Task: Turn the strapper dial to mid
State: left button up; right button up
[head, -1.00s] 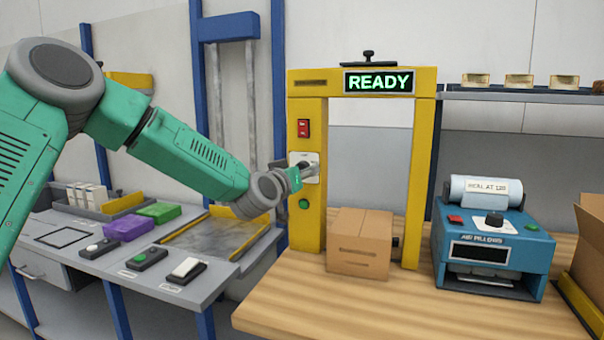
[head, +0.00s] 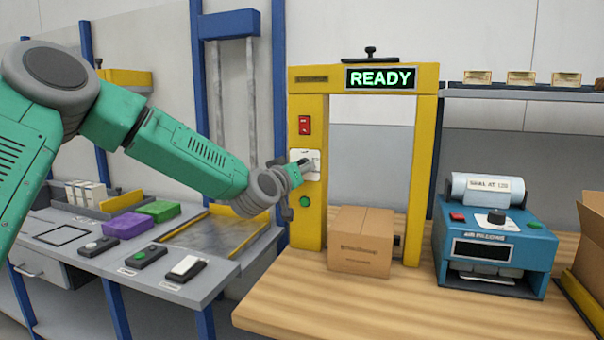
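The strapper is a yellow arch (head: 423,170) on the wooden table, with a lit READY sign (head: 380,78) on its top beam. Its dial plate (head: 296,155) is a white panel on the left post, between a red switch (head: 304,125) and a green button (head: 304,201). My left gripper (head: 307,168) is in front of the plate and covers most of it. The dial's knob and its setting are hidden behind the gripper. I cannot tell whether the fingers touch or grip the knob. My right gripper is not in view.
A cardboard box (head: 361,243) stands in the arch's opening. A blue air-pillow machine (head: 490,247) with its own black knob stands to the right, beside an open carton (head: 590,250). The grey bench (head: 60,263) at left holds switches and coloured blocks.

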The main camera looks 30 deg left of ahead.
pick_arm(q)
jog(key=shift+f+n+y+b, duration=0.2)
jog(key=shift+n+b, duration=1.15)
jog(key=shift+n, duration=1.25)
jog(key=shift+f+n+y+b, duration=0.1)
jog(key=shift+n+y+b, duration=0.1)
jog(key=shift+n+b, duration=1.8)
jog(key=shift+n+p, duration=0.6)
jog(key=shift+n, duration=0.2)
jog(key=o, duration=1.1)
jog(key=shift+o, duration=0.2)
jog(key=shift+a+r, duration=0.1)
jog(key=shift+r, duration=0.05)
jog(key=shift+s, duration=0.15)
